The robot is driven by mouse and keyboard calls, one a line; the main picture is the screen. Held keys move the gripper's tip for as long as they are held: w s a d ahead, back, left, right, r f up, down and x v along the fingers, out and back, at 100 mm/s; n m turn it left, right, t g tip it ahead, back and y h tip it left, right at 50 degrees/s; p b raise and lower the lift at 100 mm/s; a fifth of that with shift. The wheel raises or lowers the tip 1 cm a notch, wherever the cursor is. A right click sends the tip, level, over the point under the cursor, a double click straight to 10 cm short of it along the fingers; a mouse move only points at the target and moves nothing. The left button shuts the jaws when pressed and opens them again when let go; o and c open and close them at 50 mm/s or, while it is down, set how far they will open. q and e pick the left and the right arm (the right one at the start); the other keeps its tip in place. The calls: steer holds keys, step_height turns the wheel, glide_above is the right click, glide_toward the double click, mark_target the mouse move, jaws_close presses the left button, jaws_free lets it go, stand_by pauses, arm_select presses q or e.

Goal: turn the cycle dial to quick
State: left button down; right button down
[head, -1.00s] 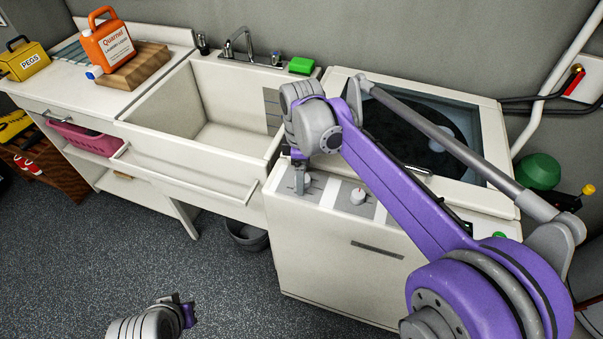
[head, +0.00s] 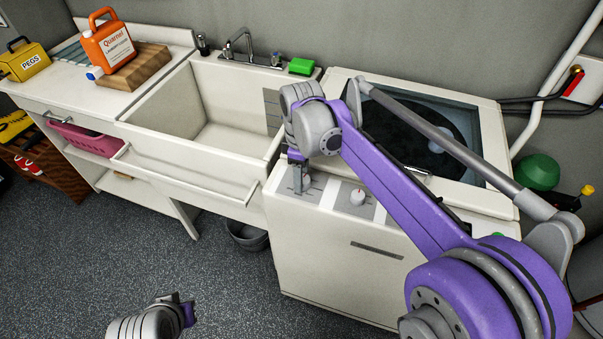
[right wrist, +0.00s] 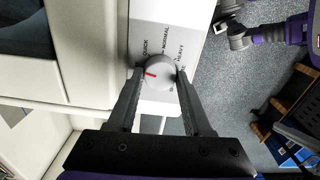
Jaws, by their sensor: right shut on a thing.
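The cycle dial (right wrist: 157,72) is a round pale knob with a red pointer mark on the washer's light panel. NORMAL and HEAVY are printed around the dial. My right gripper (right wrist: 156,88) is shut on the dial, with one finger on each side. In the head view the right gripper (head: 301,183) reaches down to the front left of the washer's panel and mostly covers the dial. My left gripper (head: 187,311) is low at the left, away from the washer; its jaws are unclear.
A second white knob (head: 358,197) stands on the panel to the right of the dial. The washer (head: 330,262) has a dark glass lid. A sink (head: 228,138) stands to its left, with a green block (head: 301,66) behind. The floor in front is clear.

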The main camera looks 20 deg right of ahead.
steer(key=m+p, duration=0.1)
steer(key=m, duration=0.5)
steer(key=shift+w, duration=0.1)
steer(key=shift+d+m, duration=0.1)
steer(key=shift+m, duration=0.2)
stand_by(0.3)
steer(key=shift+c, duration=1.5)
jaws_free()
step_height(320, 180, up, 11)
steer(key=shift+p, duration=0.35)
steer(key=shift+f, duration=0.1)
steer(key=s+d+f+m+t, duration=0.2)
steer(key=s+f, duration=0.5)
steer(key=s, duration=0.3)
steer(key=s+d+f+m+t+p, duration=0.1)
steer(key=s+d+f+m+t, duration=0.1)
steer(key=s+f, duration=0.5)
steer(key=s+m+t, duration=0.1)
steer(key=s, duration=0.3)
steer(key=shift+d+p, duration=0.3)
steer(key=shift+d, duration=0.05)
